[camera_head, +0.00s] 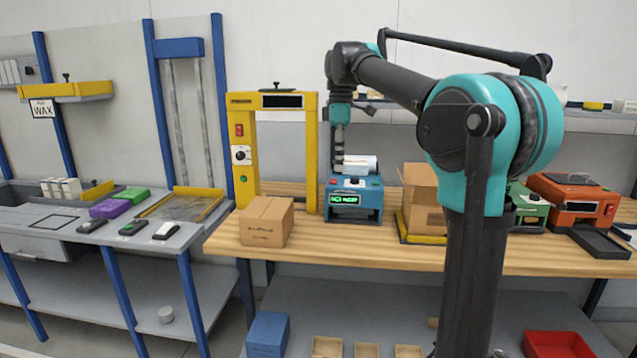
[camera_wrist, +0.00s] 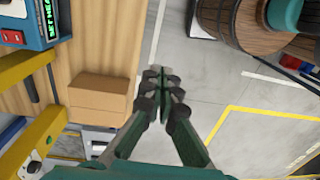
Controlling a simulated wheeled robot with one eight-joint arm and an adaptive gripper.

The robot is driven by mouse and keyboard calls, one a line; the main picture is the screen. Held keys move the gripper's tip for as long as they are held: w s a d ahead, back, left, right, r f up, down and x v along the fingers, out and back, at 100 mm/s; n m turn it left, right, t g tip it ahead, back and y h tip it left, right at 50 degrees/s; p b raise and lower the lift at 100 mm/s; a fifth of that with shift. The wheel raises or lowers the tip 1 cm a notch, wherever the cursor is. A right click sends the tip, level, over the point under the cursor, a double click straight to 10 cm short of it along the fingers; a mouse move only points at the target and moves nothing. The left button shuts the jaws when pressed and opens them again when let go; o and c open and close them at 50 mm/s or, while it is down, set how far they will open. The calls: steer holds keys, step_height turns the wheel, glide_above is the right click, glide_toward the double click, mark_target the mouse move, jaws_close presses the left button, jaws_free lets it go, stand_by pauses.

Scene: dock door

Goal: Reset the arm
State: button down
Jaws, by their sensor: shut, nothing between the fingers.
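My arm rises at the right of the head view, bends at a teal joint and reaches left, with its wrist hanging down. My gripper (camera_head: 338,165) shows there as a slim dark shape in front of the blue device. In the wrist view my gripper (camera_wrist: 160,74) has its dark green fingers shut together, with nothing between them. There the fingertips appear against the grey floor, to the right of the bench edge. The exact gap between fingertips and bench cannot be told.
The wooden bench (camera_head: 420,257) carries a closed carton (camera_head: 266,222), a yellow frame (camera_head: 246,155), a blue device (camera_head: 352,200), an open carton (camera_head: 420,185) and an orange machine (camera_head: 575,200). A barrel (camera_wrist: 238,22) stands on the floor. A grey side table (camera_head: 60,236) is at left.

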steer(key=s+d+f+m+t, duration=0.1)
steer(key=s+d+f+m, duration=0.2)
steer(key=f, duration=0.4)
steer(key=s+d+f+m+t, duration=0.1)
steer(key=s+d+f+m, duration=0.2)
steer(key=f, duration=0.5)
steer(key=s+d+f+m+t, duration=0.1)
steer(key=s+d+f+m, duration=0.2)
steer(key=f, duration=0.4)
steer(key=s+d+f+m+t, duration=0.1)
steer(key=s+d+f+m, duration=0.1)
steer(key=s+f, duration=0.5)
steer(key=s+d+f+m, duration=0.2)
steer(key=s+f+m, duration=0.3)
steer(key=s+f, duration=0.3)
steer(key=shift+s+d+f+m+t, duration=0.15)
steer(key=shift+d+f+m+t, duration=0.15)
steer(key=shift+f+t, duration=0.15)
